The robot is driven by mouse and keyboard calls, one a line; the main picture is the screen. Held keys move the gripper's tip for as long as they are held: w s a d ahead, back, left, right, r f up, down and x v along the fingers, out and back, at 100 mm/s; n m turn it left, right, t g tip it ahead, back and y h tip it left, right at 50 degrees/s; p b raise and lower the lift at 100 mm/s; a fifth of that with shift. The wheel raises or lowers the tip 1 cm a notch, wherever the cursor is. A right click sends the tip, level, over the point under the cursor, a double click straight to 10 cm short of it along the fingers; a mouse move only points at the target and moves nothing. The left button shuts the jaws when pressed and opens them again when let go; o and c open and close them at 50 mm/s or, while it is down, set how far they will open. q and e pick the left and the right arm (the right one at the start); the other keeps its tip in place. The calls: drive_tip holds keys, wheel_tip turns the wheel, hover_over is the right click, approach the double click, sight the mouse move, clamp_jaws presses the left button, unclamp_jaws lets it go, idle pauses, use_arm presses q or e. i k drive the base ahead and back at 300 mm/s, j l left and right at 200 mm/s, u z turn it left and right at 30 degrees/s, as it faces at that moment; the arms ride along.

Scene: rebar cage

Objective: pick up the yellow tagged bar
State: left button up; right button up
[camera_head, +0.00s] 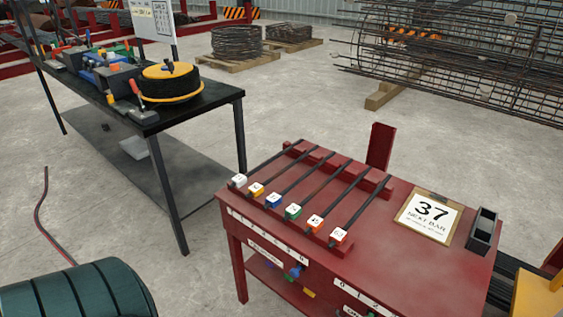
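The yellow tagged bar (289,166) is a thin dark bar lying on the red table, second from the left in a row of several similar bars. Its near end carries a cube tag (256,190) with yellow sides and a white marked top. A white tagged bar (272,160) lies to its left and a blue tagged bar (306,175) to its right. The bars rest across red supports, with their far ends away from me. Neither of my grippers shows in this view.
The red table (388,256) also holds a "37 next bar" sign (430,216) and a dark open box (483,228). A black bench (200,103) with tools and a spool stands at left. A rebar cage (470,50) is behind.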

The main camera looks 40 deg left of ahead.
sight(256, 189)
drive_tip(key=j+z, duration=0.15)
drive_tip(key=j, duration=0.4)
drive_tip(key=j+z, duration=0.15)
drive_tip(key=j, duration=0.35)
drive_tip(key=k+j+z, duration=0.15)
drive_tip(key=j, duration=0.35)
drive_tip(key=j+z, duration=0.15)
drive_tip(key=j, duration=0.4)
drive_tip(key=j+z, duration=0.1)
drive_tip(key=j, duration=0.35)
drive_tip(key=k+j, duration=0.15)
drive_tip(key=j, duration=0.3)
drive_tip(key=k+j+z, duration=0.15)
drive_tip(key=j, duration=0.3)
drive_tip(key=j+z, duration=0.1)
drive_tip(key=j, duration=0.4)
drive_tip(key=k+j+z, duration=0.1)
drive_tip(key=j, duration=0.3)
drive_tip(key=k, duration=0.05)
